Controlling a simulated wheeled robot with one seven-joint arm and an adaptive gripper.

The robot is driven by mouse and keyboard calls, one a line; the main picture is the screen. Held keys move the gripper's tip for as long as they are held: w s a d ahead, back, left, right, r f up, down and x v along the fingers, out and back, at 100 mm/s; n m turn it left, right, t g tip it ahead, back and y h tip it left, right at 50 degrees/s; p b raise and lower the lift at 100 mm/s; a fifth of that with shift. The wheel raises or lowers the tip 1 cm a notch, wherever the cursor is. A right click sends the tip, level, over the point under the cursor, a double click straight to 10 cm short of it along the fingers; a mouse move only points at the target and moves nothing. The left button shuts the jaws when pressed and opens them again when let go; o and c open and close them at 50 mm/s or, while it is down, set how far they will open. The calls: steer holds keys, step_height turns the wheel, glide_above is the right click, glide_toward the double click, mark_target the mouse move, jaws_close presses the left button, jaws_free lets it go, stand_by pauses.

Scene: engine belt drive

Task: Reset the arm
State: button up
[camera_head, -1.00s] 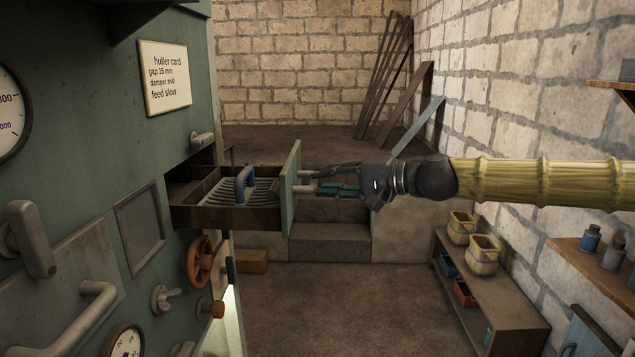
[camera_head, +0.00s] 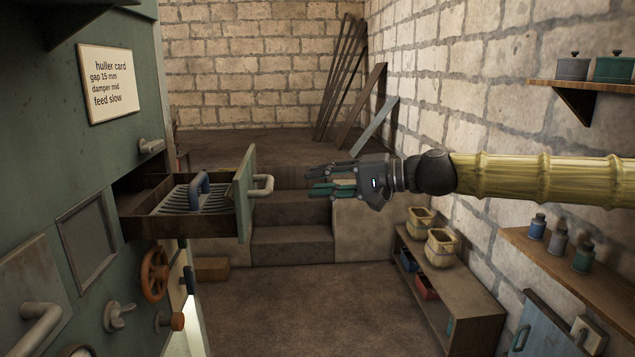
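My gripper (camera_head: 309,181) is in the middle of the view at the end of my arm, which reaches in from the right. Its fingers point left and are apart, with nothing between them. An open drawer (camera_head: 247,209) sticks out of the green machine on the left. The drawer's pale handle (camera_head: 265,185) faces my gripper, with a clear gap between them. A ribbed grey part with a blue handle (camera_head: 201,188) lies in the drawer.
The green machine (camera_head: 120,150) carries an orange handwheel (camera_head: 154,273) and knobs. Stone steps (camera_head: 292,246) rise behind. A low bench (camera_head: 465,304) with baskets and a wall shelf (camera_head: 570,262) with bottles stand at right. The floor (camera_head: 310,310) between is clear.

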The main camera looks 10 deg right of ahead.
steer(key=a+f+g+h, duration=0.1)
steer(key=a+f+h, duration=0.15)
steer(key=f, duration=0.85)
steer(key=a+f+g+h, duration=0.1)
steer(key=a+f, duration=0.2)
steer(key=f, duration=0.7)
steer(key=s+f+g+h, duration=0.15)
steer(key=s+f, duration=0.35)
steer(key=f, duration=0.5)
steer(key=s+f+g+h, duration=0.15)
steer(key=s+f, duration=0.25)
steer(key=f, duration=0.6)
steer(key=s+f+h, duration=0.2)
steer(key=s+f, duration=0.3)
steer(key=f, duration=0.5)
steer(key=s+d+f+n+g+h, duration=0.1)
steer(key=s+d+f, duration=0.2)
steer(key=s+f, duration=0.3)
steer(key=s+d+f+n+g+h, duration=0.1)
steer(key=s+d+f, duration=0.3)
steer(key=s, duration=0.8)
steer(key=s+d+f+n+g+h, duration=0.1)
steer(key=s+d+f+n+h, duration=0.2)
steer(key=s+f, duration=0.4)
steer(key=shift+s+d+f, duration=0.2)
steer(key=shift+s+f, duration=0.2)
steer(key=shift+s, duration=0.85)
